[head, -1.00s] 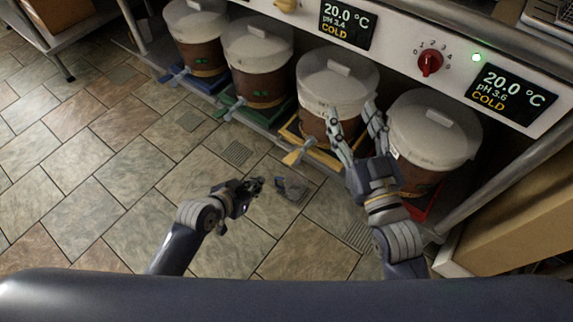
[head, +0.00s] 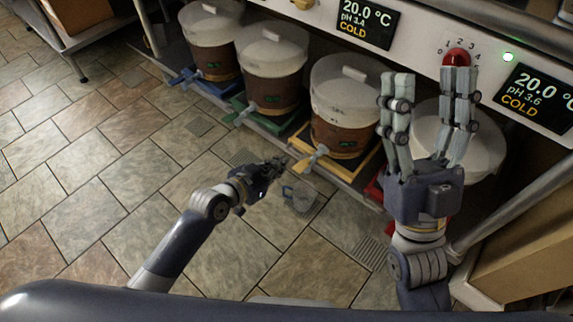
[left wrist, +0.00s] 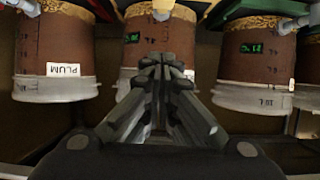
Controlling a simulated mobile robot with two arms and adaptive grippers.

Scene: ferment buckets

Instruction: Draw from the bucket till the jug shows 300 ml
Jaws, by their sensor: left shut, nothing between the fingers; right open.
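A panel above the buckets has displays, one reading 20.0 °C, pH 3.6, COLD (head: 530,92), and a lit indicator (head: 508,57). A metal post (head: 510,205) and a brown box (head: 525,235) stand at right. Tiled floor at left is clear.

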